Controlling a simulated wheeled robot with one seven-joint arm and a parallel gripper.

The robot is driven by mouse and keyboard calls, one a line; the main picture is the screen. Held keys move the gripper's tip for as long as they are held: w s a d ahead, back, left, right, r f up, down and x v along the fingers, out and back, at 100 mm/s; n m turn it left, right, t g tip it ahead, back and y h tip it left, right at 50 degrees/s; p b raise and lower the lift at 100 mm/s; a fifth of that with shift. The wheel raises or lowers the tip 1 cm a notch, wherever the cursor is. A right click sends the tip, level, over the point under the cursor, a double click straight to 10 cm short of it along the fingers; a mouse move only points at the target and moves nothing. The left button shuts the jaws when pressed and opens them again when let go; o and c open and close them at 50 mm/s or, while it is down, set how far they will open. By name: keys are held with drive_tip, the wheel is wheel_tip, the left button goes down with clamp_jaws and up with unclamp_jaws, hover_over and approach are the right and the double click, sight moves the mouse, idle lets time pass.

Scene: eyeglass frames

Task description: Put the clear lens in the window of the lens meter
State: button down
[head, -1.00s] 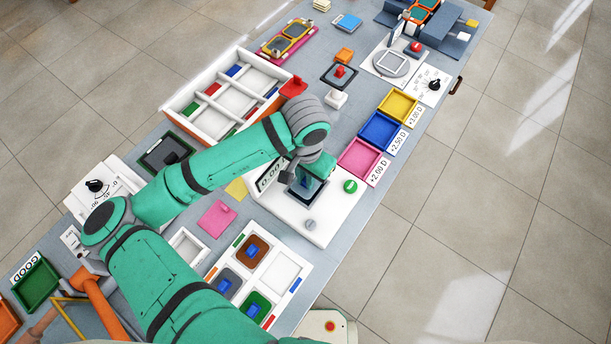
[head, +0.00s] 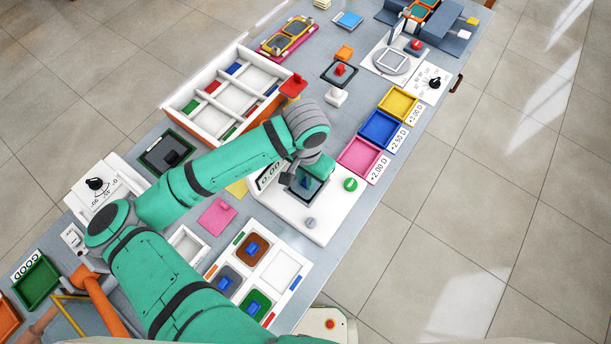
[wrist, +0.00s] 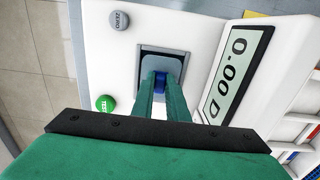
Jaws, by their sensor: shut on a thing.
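The lens meter (head: 325,225) is a white box with a 0.00 D display (wrist: 237,72), a grey ZERO button (wrist: 119,20) and a green TEST button (wrist: 105,103). Its square, dark-rimmed window (wrist: 147,52) lies under my gripper (wrist: 160,92). My gripper, also in the head view (head: 303,180), is shut on the small blue grip of the clear lens (wrist: 160,80). The pane looks clear to greyish and lies over the window, roughly lined up with it. My fingers hide part of it, and I cannot tell whether it touches the window's seat.
A white tray (head: 278,270) holds brown, grey and green lenses with blue grips. Pink, blue and yellow bins (head: 359,157) line the right edge. A white divided box (head: 215,80) stands behind my arm.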

drive_tip(key=shift+f, duration=0.55)
drive_tip(key=c, duration=1.7)
unclamp_jaws()
drive_tip(key=shift+o, duration=0.2)
wheel_tip(320, 180, up, 11)
drive_tip(key=shift+w+f, duration=0.1)
drive_tip(key=shift+f, duration=0.1)
